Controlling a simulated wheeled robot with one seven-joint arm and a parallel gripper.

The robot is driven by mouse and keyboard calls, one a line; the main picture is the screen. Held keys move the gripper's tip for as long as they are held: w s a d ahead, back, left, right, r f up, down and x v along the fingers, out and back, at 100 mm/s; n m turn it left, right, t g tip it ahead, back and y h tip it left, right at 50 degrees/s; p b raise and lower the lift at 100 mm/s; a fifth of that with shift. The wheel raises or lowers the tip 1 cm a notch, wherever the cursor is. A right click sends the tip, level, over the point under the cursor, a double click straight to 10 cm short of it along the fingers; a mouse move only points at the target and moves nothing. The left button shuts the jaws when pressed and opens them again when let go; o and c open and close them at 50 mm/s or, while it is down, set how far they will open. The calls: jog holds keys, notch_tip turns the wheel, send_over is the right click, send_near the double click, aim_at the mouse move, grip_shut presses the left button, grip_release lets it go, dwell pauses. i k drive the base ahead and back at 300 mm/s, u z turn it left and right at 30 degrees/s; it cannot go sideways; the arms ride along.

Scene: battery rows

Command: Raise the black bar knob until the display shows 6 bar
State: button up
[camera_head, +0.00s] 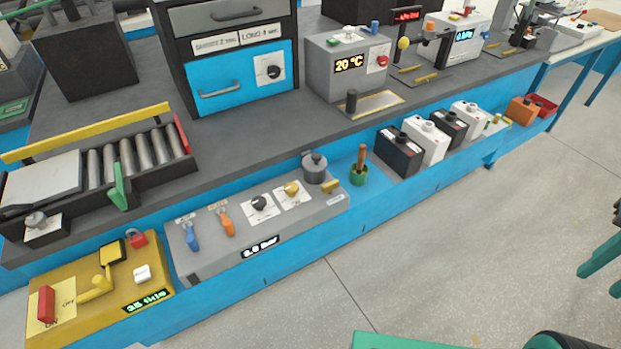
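The black bar knob (259,203) sits on a white label plate on the grey sloped panel (210,262) at the lower middle. A yellow knob (291,188) is just right of it. The bar display (261,246) is on the panel's front edge; its white digits are too small to read surely, but the word bar shows. Green and black parts, perhaps of my gripper (600,262), are cut off at the right edge, far from the knob. Whether they are open or shut cannot be told. Nothing touches the knob.
Blue lever (192,236), orange lever (226,220) and a grey round cap (314,166) share the panel. A yellow box (110,285) with a red switch stands left. A green cup (359,174) and several batteries (400,150) are right. The floor in front is clear.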

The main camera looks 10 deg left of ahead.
aim_at(258, 203)
jog(key=z, duration=1.1)
jog(key=i, duration=0.2)
jog(key=u, duration=2.45)
